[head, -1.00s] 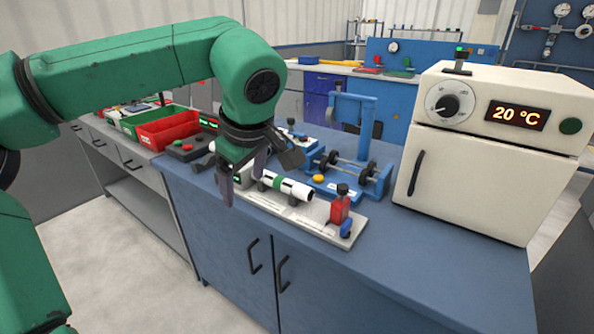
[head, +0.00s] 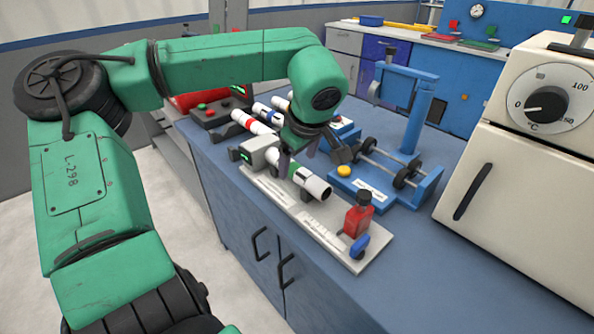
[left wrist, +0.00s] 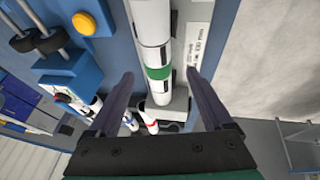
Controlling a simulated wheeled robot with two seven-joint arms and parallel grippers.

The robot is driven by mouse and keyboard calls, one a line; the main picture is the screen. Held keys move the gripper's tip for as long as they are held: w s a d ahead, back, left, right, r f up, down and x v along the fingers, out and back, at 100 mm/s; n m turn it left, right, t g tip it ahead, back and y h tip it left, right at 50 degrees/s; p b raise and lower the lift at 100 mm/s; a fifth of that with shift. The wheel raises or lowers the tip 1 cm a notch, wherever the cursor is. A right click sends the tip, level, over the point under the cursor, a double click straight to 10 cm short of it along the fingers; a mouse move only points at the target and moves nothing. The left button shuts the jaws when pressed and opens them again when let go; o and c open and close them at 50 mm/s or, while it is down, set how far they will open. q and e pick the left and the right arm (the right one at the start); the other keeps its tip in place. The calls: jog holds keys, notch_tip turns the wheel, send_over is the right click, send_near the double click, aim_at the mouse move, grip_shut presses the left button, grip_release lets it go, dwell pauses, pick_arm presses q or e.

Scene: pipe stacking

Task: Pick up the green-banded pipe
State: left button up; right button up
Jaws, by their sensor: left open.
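The green-banded pipe (head: 315,184) is white with a green band and dark rings. It lies on a pale fixture plate (head: 318,232), its far end by a grey block (head: 259,152). My left gripper (head: 311,160) is open and points down over the pipe, near the green band. In the left wrist view the pipe (left wrist: 153,28) runs between the two spread fingers (left wrist: 160,92), with visible gaps to both. Whether the fingertips reach down to its sides I cannot tell. My right gripper is not in view.
A blue roller stand (head: 400,178) with a yellow button (head: 344,171) is close on the right. Red-banded (head: 248,121) and blue-banded pipes (head: 268,114) lie behind. A cream oven (head: 520,175) stands at right.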

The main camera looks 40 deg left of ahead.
aim_at(297, 168)
pick_arm(q)
jog(key=x, duration=0.4)
jog(key=shift+w+a+f, duration=0.15)
jog(key=shift+a+f, duration=0.05)
jog(key=shift+f, duration=0.1)
jog(key=shift+d, duration=0.1)
grip_shut()
jog(key=shift+r, duration=0.15)
